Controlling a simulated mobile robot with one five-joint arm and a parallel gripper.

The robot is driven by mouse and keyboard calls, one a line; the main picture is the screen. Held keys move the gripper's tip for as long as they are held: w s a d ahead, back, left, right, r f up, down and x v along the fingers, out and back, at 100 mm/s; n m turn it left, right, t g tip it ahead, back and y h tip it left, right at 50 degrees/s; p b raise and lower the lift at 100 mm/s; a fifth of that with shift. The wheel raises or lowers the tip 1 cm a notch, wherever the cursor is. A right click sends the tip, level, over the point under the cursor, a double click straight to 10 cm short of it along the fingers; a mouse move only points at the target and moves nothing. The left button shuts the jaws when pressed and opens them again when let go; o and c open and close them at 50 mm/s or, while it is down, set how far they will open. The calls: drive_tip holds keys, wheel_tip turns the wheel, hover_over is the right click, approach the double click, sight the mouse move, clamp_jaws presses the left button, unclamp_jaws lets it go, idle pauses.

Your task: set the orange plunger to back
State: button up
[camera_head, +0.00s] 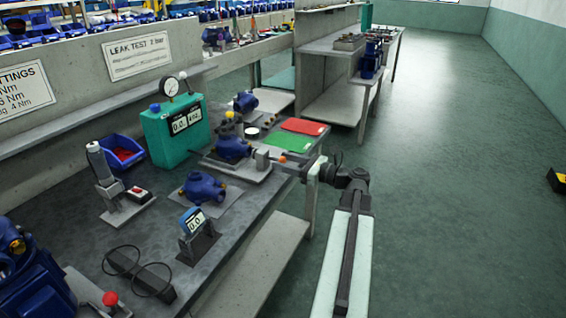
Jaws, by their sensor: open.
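The orange plunger knob (282,159) is a small ball at the right end of a clamp fixture (262,158) near the right edge of the bench. A blue pump body (232,146) sits on the fixture's base, left of the plunger. My gripper (300,165) is open and points left at the bench edge, just right of the orange knob. It looks close to the knob; I cannot tell whether it touches. The fingertips are small and hard to make out. The plunger's shaft is too small to see clearly.
A green mat (288,142) and a red mat (304,126) lie behind the plunger. A teal gauge box (176,132), another blue pump part (203,187) and a small display (194,222) stand on the bench. A red knob (110,298) is at front left.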

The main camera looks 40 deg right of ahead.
drive_tip(key=v, duration=0.7)
drive_tip(key=shift+s, duration=0.2)
